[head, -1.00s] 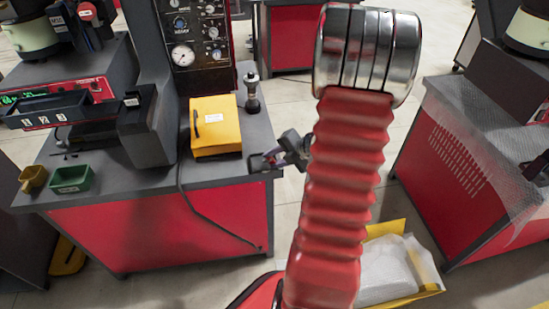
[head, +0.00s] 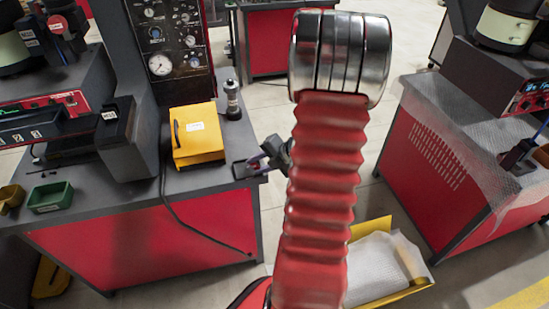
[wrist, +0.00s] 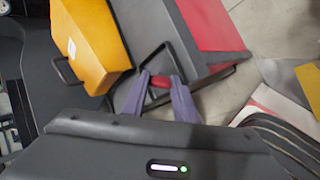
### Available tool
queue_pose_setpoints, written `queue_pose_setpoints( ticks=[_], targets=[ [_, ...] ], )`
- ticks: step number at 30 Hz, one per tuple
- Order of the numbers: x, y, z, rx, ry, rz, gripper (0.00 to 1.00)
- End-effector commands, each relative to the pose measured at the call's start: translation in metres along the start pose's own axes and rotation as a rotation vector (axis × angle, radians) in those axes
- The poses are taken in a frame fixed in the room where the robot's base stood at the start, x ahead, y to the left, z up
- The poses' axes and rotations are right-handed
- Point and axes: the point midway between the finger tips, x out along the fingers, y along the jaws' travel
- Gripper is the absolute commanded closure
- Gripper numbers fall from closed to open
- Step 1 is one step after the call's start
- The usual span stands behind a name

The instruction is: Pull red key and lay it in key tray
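My gripper (wrist: 161,80) has two purple fingers. In the wrist view a short red piece, seemingly the red key (wrist: 160,82), spans the gap between them. Below the fingertips is a dark, shallow, rimmed tray (wrist: 128,93), seemingly the key tray, at the bench corner. In the head view my gripper (head: 264,160) is at the right corner of the left bench, partly hidden by my red arm; the key cannot be made out there. I cannot tell whether the key touches the tray.
A yellow box (head: 198,146) with a handle stands left of my gripper, beside a small dark cylinder (head: 232,101). A gauge panel (head: 170,40) rises behind. A yellow-edged carton (head: 408,287) with wrapping lies on the floor. A wrapped red bench (head: 432,150) stands right.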

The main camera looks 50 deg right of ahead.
Motion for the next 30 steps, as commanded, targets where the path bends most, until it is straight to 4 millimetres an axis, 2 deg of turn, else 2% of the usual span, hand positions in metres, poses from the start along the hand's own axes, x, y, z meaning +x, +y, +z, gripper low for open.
queue_pose_setpoints(
  ticks=[1, 5, 22, 27, 30],
  targets=[
    [-0.006, -0.009, -0.004, 0.007, 0.003, -0.013, 0.55],
    [-0.024, -0.009, -0.003, 0.008, -0.001, -0.013, 0.53],
    [-0.113, -0.002, 0.0, 0.001, -0.007, 0.001, 0.53],
    [-0.129, -0.002, 0.0, 0.0, -0.005, 0.002, 0.53],
    [-0.132, -0.002, 0.0, 0.0, -0.003, 0.002, 0.53]
  ],
)
